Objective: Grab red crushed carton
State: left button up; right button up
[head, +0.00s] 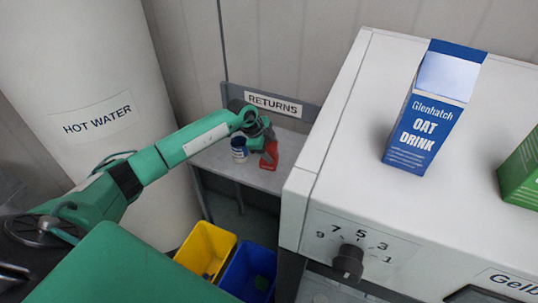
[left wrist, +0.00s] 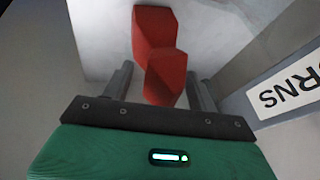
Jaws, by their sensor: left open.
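The red crushed carton (head: 269,156) is on the grey returns shelf in the head view, partly hidden by my left gripper (head: 261,136). In the left wrist view the carton (left wrist: 158,45) looks bent, with two angular red parts. Its near end lies between the two grey fingers of my left gripper (left wrist: 162,86), with a gap visible on each side. The left gripper is open. My right gripper is in neither view.
A blue and white can (head: 239,150) stands close left of the carton on the shelf (head: 222,160). The RETURNS sign (head: 273,104) is on the board behind. A white appliance (head: 330,130) rises at right. Yellow (head: 207,240) and blue (head: 240,282) bins stand below.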

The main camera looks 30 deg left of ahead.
pick_arm(q)
jog(key=c, duration=1.1)
jog(key=shift+o, duration=0.2)
